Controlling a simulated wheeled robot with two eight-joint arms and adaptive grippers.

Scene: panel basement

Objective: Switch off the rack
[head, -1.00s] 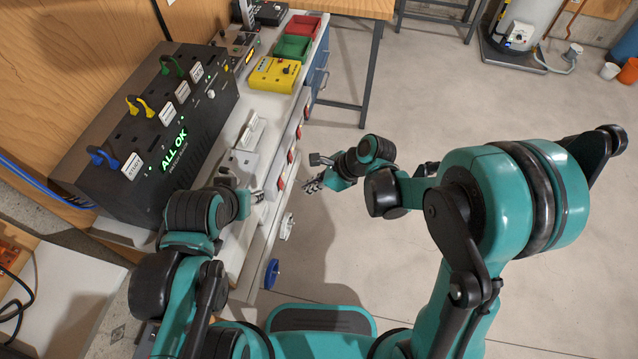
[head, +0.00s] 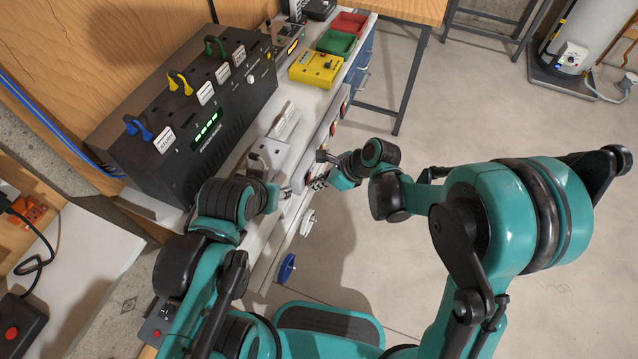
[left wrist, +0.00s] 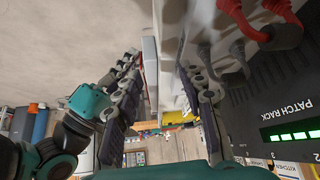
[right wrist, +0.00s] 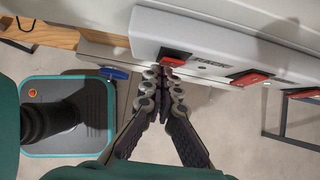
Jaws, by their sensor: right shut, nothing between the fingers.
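A white switch strip with red rocker switches runs along the bench front. In the right wrist view, the nearest red switch (right wrist: 175,54) sits beside a partly legible label (right wrist: 212,66) that seems to read RACK. My right gripper (right wrist: 166,68) is shut and empty, its tips at the lower edge of that switch; I cannot tell whether they touch. It also shows in the head view (head: 318,184). My left gripper (left wrist: 165,85) has its fingers apart, with the white bench edge between them. The black unit (head: 190,110), marked PATCH RACK in the left wrist view, shows green bars.
Blue, yellow and green plugs sit on the black unit. A blue handle (head: 286,267) hangs below the bench front.

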